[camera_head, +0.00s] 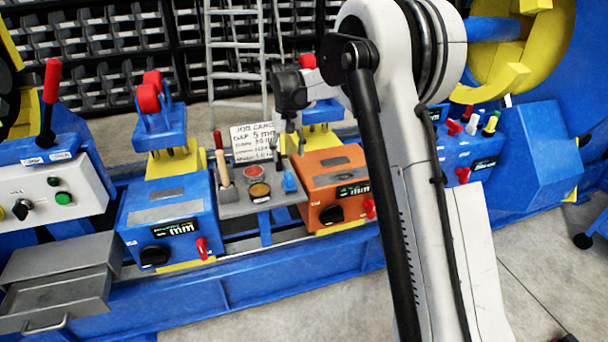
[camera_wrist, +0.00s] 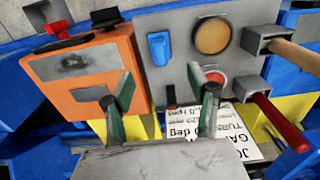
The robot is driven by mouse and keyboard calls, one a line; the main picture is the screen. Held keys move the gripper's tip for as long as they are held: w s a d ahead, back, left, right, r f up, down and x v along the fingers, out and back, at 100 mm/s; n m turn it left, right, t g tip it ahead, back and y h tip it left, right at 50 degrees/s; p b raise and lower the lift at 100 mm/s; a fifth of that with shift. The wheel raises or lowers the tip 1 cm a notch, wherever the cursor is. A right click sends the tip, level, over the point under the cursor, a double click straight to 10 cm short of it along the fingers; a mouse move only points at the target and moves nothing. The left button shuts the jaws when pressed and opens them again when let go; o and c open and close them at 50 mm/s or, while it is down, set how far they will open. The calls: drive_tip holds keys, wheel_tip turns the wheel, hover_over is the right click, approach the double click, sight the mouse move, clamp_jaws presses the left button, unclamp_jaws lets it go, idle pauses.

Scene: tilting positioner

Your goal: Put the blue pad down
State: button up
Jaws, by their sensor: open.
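The blue pad (camera_head: 289,182) lies on the grey tray (camera_head: 232,208), near its right edge beside the orange unit. It also shows in the wrist view (camera_wrist: 158,47), flat on the grey tray (camera_wrist: 185,78), clear of both fingers. My gripper (camera_head: 287,148) is open and empty, above the back part of the tray. In the wrist view its two dark green-tipped fingers (camera_wrist: 163,105) stand wide apart, with nothing between them.
Two round pots, one tan (camera_head: 259,191) and one red (camera_head: 254,172), sit on the tray. Wooden-handled (camera_head: 221,168) and red-handled tools stand in holders at its left. The job card (camera_head: 254,143) stands behind. An orange unit (camera_head: 332,187) and a blue unit (camera_head: 168,218) flank the tray.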

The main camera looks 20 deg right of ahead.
drive_tip(key=s+r+t, duration=0.3)
drive_tip(key=s+r, duration=1.2)
drive_tip(key=s, duration=0.5)
drive_tip(key=s+f+t, duration=0.2)
drive_tip(key=s, duration=0.9)
drive_tip(key=s+f+t, duration=0.2)
drive_tip(key=s, duration=1)
drive_tip(key=shift+f, duration=0.15)
wheel_tip(320, 180, up, 9)
drive_tip(key=p, duration=0.9)
drive_tip(key=shift+o, duration=0.4)
